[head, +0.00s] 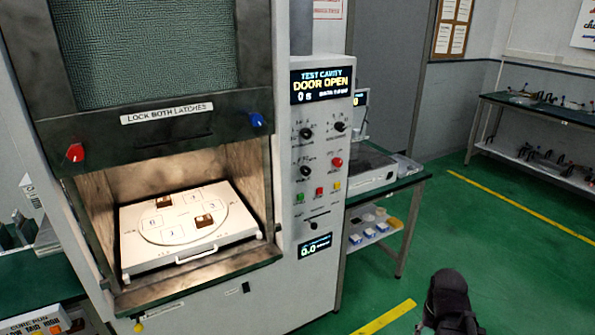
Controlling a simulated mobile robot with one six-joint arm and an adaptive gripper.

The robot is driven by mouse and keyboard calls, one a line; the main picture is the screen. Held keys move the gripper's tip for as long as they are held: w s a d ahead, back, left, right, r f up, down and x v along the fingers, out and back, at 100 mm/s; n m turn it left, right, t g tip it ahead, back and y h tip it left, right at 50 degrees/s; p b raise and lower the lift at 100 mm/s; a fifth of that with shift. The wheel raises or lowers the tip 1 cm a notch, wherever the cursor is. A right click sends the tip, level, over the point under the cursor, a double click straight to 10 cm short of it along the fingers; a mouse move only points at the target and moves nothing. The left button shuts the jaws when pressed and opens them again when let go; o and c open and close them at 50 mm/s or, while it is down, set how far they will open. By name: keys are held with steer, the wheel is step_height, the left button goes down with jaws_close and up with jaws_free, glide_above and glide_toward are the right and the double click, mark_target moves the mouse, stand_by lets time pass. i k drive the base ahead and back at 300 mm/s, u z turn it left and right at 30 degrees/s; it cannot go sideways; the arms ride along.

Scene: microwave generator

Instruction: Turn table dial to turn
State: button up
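The control panel (322,165) is on the right side of the test cabinet. It carries black dials at its upper left (306,132), upper right (340,127) and middle left (305,171). Their small labels are too blurred to tell which one is the table dial. The turntable (184,216) is a round marked plate on a white tray in the open cavity, with two brown blocks on it. My gripper (452,318) is a dark shape at the bottom right, well apart from the panel. Its fingers cannot be made out.
The display (322,84) reads "TEST CAVITY DOOR OPEN". The raised door (150,50) has a red latch (75,152) and a blue latch (257,120). A green-topped bench (410,180) stands right of the cabinet. Green floor (480,240) is clear at the right.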

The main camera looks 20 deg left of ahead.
mark_target(306, 170)
steer(key=u, duration=0.4)
steer(key=i, duration=0.9)
steer(key=u, duration=0.5)
